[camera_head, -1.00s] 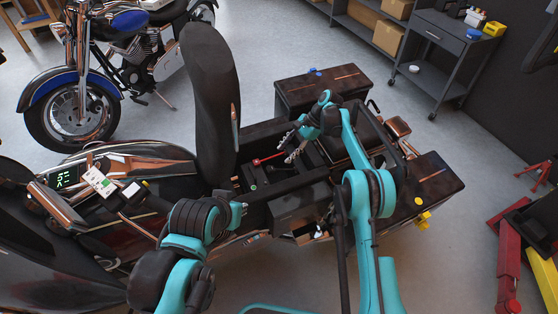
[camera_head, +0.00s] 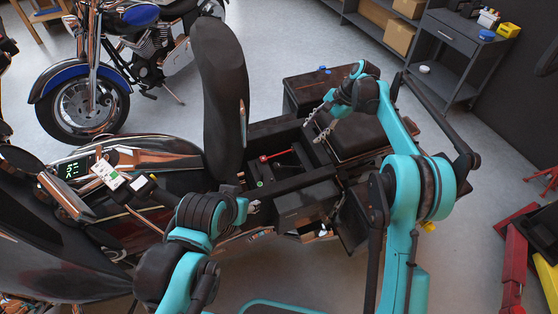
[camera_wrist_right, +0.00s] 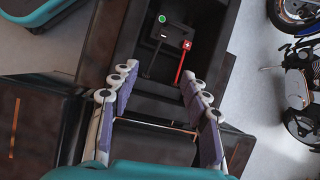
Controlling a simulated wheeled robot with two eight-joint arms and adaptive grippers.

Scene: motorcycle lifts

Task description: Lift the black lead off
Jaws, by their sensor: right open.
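The open compartment under the raised seat shows in the head view (camera_head: 285,165). In it lies a red lead (camera_head: 274,156), whose red end with a white cross shows in the right wrist view (camera_wrist_right: 186,45). Beside it is a thin dark lead (camera_wrist_right: 155,55), hard to tell from the dark interior; a green dot (camera_wrist_right: 162,18) sits near it. My right gripper (camera_head: 318,124) is open and empty, above the seat-side end of the compartment; its spread fingers (camera_wrist_right: 158,100) show apart from both leads. My left gripper (camera_head: 250,205) is beside the compartment's near left edge, its fingers small and unclear.
The raised black seat (camera_head: 221,95) stands left of the compartment. Dark side cases (camera_head: 318,88) flank the motorcycle's rear. A blue motorcycle (camera_head: 110,80) stands behind. A grey cart (camera_head: 455,50) is at the back right, and a red and yellow lift (camera_head: 513,260) at the right. Grey floor lies between.

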